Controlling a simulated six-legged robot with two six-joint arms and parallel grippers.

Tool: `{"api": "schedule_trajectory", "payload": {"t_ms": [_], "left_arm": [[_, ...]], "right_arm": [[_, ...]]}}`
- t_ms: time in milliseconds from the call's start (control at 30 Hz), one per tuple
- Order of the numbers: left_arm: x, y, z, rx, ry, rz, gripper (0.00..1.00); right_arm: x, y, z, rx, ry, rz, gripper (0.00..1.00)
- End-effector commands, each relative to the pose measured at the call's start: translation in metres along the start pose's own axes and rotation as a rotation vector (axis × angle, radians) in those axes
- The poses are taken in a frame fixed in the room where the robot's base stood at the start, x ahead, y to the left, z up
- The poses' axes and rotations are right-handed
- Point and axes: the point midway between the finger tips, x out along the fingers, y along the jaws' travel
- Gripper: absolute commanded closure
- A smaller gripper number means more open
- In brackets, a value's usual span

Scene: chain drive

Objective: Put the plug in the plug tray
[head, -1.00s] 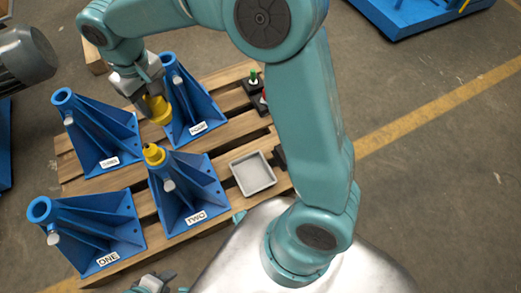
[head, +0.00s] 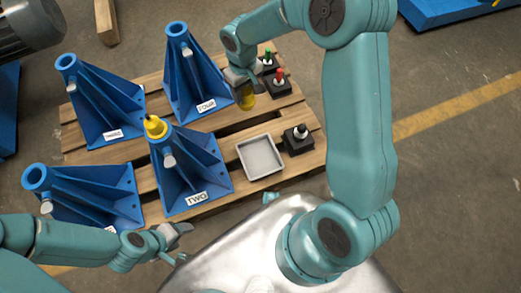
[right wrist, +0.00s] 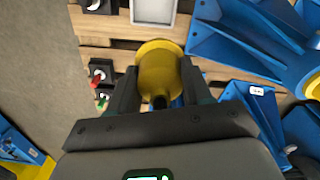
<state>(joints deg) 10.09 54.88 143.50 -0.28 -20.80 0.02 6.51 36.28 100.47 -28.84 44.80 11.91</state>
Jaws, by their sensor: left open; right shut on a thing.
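A yellow plug (right wrist: 158,75) is held between the fingers of my right gripper (right wrist: 155,95). In the head view the plug (head: 246,97) hangs below my right gripper (head: 243,85), over the pallet to the right of stand FOUR. The square grey plug tray (head: 260,158) lies empty on the pallet, nearer to me than the held plug. The tray also shows at the top of the right wrist view (right wrist: 153,11). A second yellow plug (head: 155,127) sits on top of stand TWO. My left gripper (head: 182,242) is open and empty, low in the head view.
Blue stands ONE (head: 85,200), TWO (head: 196,170), THREE (head: 100,105) and FOUR (head: 193,80) fill the left of the pallet. Black blocks with a black knob (head: 298,140), a red one (head: 279,85) and a green one (head: 267,63) stand at the right.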

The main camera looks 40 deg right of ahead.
Motion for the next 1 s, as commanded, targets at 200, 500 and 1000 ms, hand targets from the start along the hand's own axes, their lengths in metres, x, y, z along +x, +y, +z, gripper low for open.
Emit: {"api": "schedule_trajectory", "payload": {"t_ms": [200, 500, 1000], "left_arm": [[0.037, -0.013, -0.001, 0.000, 0.000, 0.000, 0.36], [0.054, -0.019, -0.001, 0.000, 0.000, 0.000, 0.36], [0.094, -0.041, -0.012, -0.025, 0.026, -0.003, 0.36]], "right_arm": [[0.128, 0.010, 0.028, -0.079, -0.006, -0.004, 0.84], [0.191, 0.007, 0.045, -0.118, -0.001, -0.001, 0.84], [0.321, 0.009, 0.045, -0.113, 0.002, 0.000, 0.84]]}}
